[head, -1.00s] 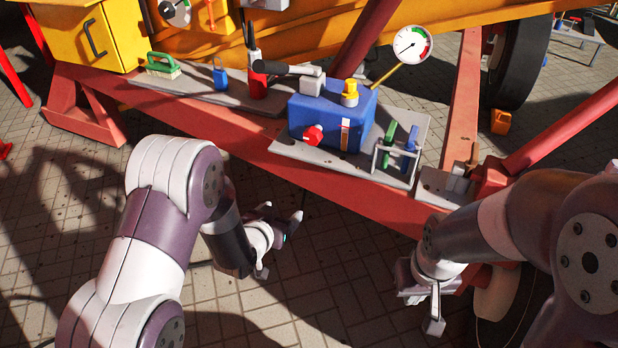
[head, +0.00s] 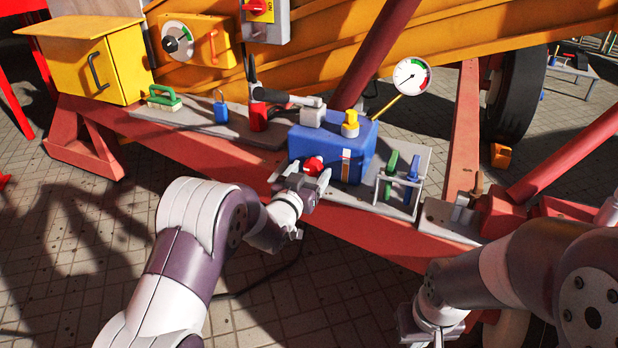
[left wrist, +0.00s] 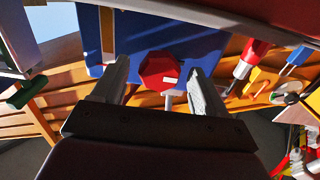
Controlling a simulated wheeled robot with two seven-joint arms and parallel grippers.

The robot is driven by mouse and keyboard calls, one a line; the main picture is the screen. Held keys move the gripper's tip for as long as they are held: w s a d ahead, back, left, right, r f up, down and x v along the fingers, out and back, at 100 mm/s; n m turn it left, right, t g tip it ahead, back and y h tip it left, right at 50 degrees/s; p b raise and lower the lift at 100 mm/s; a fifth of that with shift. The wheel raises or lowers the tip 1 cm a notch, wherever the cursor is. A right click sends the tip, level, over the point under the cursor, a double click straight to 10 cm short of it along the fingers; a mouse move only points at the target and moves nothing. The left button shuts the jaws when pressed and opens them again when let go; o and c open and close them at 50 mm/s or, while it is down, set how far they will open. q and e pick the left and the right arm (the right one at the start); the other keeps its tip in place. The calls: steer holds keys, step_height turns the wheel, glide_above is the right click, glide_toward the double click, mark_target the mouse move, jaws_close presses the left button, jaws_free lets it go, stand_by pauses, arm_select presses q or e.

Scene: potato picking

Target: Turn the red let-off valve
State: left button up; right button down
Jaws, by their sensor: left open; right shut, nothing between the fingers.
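The red let-off valve (head: 313,165) is a small red knob on the front of the blue box (head: 359,150). In the left wrist view the red valve (left wrist: 159,72) sits between the two finger tips, with the blue box (left wrist: 213,42) behind it. My left gripper (head: 307,177) is open, in front of the valve, one finger on each side; I cannot tell whether they touch it. My right gripper (head: 428,330) is low at the right, away from the box, shut and empty; its fingers are partly cut off by the lower edge.
A rack with green and blue handles (head: 401,178) stands right of the box. A black-handled lever and yellow cap (head: 350,123) are on top. A gauge (head: 411,77) rises behind.

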arm_select(q)
steer(key=c, duration=1)
steer(key=shift+m, duration=0.4)
steer(key=m, duration=0.3)
steer(key=shift+m, duration=0.4)
steer(key=m+b, duration=0.1)
steer(key=m, duration=0.3)
steer(key=shift+m, duration=0.3)
steer(key=m, duration=0.4)
steer(key=shift+b, duration=0.35)
steer(key=shift+m+b, duration=0.5)
steer(key=shift+m, duration=1.9)
